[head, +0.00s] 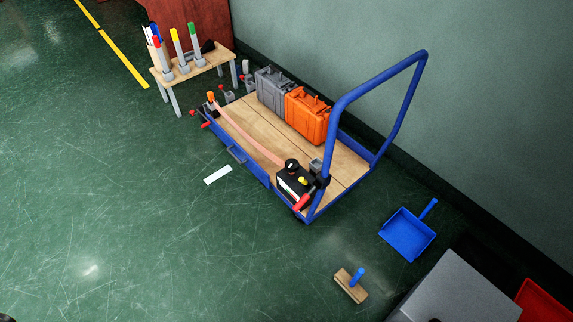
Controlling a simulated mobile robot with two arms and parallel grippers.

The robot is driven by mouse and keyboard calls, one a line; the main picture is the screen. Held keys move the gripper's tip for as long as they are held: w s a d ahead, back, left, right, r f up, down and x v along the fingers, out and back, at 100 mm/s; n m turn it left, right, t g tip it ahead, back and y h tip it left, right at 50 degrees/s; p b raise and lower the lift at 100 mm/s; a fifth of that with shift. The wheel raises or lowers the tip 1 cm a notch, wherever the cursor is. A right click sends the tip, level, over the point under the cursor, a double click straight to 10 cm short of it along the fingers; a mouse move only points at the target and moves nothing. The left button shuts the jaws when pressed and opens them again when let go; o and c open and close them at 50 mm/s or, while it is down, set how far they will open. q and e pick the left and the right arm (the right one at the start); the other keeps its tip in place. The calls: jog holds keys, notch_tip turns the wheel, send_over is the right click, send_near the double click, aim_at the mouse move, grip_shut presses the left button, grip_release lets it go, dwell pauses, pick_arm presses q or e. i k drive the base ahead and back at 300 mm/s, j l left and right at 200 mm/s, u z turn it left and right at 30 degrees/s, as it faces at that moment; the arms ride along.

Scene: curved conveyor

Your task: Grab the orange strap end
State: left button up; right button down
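The orange strap end (210,97) is a small orange piece at the far left corner of the blue-framed trolley (248,170). A pale orange strap (248,133) runs from there across the wooden deck to a black device (293,181) with a red handle (304,201) at the near edge. Whether the end is fastened at the corner is too small to tell. Neither of my grippers shows in the head view.
A grey case (270,88) and an orange case (308,115) stand on the deck's wall side. A small wooden table (200,62) holds several coloured tubes beyond. A blue dustpan (406,234) and brush (351,285) lie right.

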aim_at(210, 95)
jog(key=i+j+u, duration=0.25)
jog(key=j, duration=0.25)
jog(key=i+j+u, duration=0.25)
jog(key=j, duration=0.2)
jog(key=i+z, duration=0.1)
jog(key=z, duration=0.35)
jog(key=i+j+z, duration=0.1)
jog(key=z, duration=0.3)
jog(key=i+j+z, duration=0.25)
jog(key=j, duration=0.15)
jog(key=i+j+z, duration=0.1)
jog(key=j+z, duration=0.15)
jog(key=j, duration=0.15)
jog(key=i+j+z, duration=0.2)
jog(key=j, duration=0.25)
jog(key=j+z, duration=0.25)
jog(key=j, duration=0.2)
